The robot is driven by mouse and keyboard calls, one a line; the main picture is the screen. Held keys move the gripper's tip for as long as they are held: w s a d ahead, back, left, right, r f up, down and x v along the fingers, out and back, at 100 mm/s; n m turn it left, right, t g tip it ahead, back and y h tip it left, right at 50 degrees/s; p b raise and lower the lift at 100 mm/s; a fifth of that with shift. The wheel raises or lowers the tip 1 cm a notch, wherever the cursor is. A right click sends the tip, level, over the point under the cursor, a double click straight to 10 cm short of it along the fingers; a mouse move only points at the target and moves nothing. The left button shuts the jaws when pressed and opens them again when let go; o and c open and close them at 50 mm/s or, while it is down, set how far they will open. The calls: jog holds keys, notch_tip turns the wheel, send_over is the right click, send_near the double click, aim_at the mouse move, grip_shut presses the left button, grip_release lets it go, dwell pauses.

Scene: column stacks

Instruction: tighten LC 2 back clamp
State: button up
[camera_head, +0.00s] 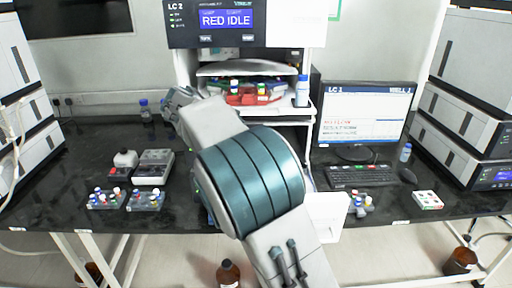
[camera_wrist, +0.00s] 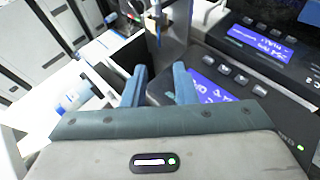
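The LC 2 unit (camera_head: 247,22) stands at the back centre in the head view, its display reading RED IDLE. In the wrist view a dark panel with a lit blue display (camera_wrist: 262,42) is at the upper right. My gripper (camera_wrist: 160,80) shows in the wrist view as two teal fingers apart, with nothing visible gripped between them. A grey metal upright fixture (camera_wrist: 168,35) stands just beyond the fingertips. I cannot tell which part is the back clamp. In the head view my arm covers the unit's lower left, and the gripper end is small at its left side.
A red tray (camera_head: 250,98) with vials sits in the unit's open bay. A monitor (camera_head: 364,115) and keyboard (camera_head: 362,177) are right; vial racks (camera_head: 106,199) are left. In the wrist view a white-and-blue cylindrical part (camera_wrist: 75,98) lies left of the fingers.

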jog(key=shift+v, duration=1.25)
